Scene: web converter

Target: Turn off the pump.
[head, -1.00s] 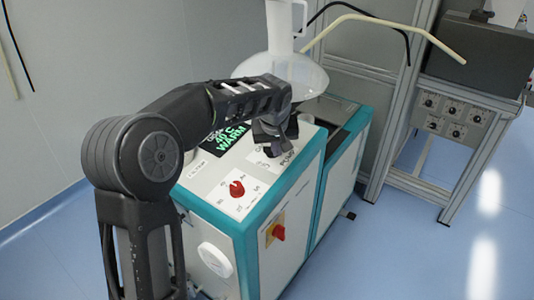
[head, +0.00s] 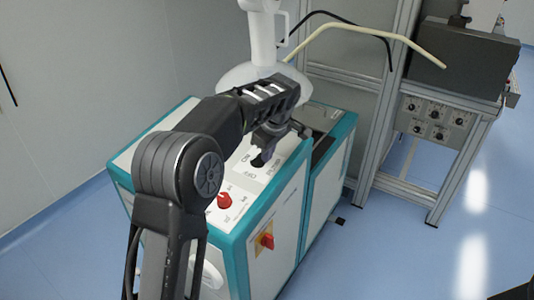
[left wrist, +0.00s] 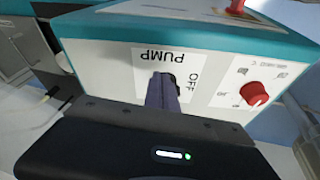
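The pump switch (left wrist: 178,82) is a small black part on a white label marked PUMP and OFF in the left wrist view. It is partly hidden behind my fingers, and its position cannot be read. The white PUMP label (head: 268,174) lies on the sloped top of the white and teal machine (head: 275,205). My left gripper (head: 259,160) is over this label, its fingers together with nothing seen between them. It also shows in the left wrist view (left wrist: 163,90), fingertips at or very near the switch; contact cannot be told. My right gripper is out of view.
A red rotary knob (head: 224,200) sits beside the label. A red switch on a yellow plate (head: 265,241) is on the machine's front. A white vessel (head: 262,40) stands behind. A metal frame with a control box (head: 435,120) is at right. Open blue floor lies at right.

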